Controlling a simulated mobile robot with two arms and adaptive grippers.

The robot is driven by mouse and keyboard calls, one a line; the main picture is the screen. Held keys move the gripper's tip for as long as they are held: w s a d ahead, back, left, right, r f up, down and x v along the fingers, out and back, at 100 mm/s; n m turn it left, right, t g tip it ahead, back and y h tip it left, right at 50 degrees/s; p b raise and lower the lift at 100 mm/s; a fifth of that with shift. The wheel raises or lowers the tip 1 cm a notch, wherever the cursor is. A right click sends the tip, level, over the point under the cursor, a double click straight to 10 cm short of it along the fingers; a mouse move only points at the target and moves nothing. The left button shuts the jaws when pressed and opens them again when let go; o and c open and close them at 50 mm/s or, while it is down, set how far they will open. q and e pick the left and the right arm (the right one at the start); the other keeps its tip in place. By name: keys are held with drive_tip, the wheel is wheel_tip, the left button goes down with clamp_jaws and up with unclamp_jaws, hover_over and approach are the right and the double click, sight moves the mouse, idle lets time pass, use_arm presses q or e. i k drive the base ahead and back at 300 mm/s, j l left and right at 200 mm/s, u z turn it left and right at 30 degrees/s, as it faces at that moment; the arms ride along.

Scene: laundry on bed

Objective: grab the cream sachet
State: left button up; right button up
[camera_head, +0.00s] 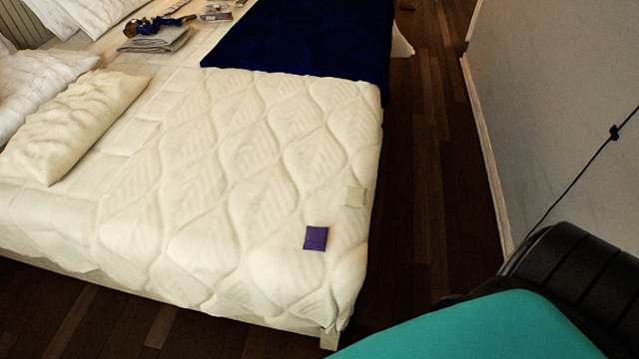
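The cream sachet (355,196) is a small, pale square lying flat on the white quilted bed (190,190), near the bed's right edge. Its colour is close to the quilt's. A purple sachet (315,238) lies below and to the left of it, apart from it. Neither of my grippers is in the view. A teal surface and a black ribbed part fill the lower right corner.
A dark blue blanket (300,35) covers the far part of the bed. Folded grey cloth (158,40) and small items lie at the back left, with pillows (75,120) at the left. Dark wooden floor (430,170) runs between the bed and the pale wall (560,110).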

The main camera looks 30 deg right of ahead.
sight(354, 197)
drive_tip(key=l+u, duration=0.45)
drive_tip(key=l, duration=0.3)
drive_tip(key=k+l+u, duration=0.15)
drive_tip(key=l+u, duration=0.25)
drive_tip(key=l, duration=0.3)
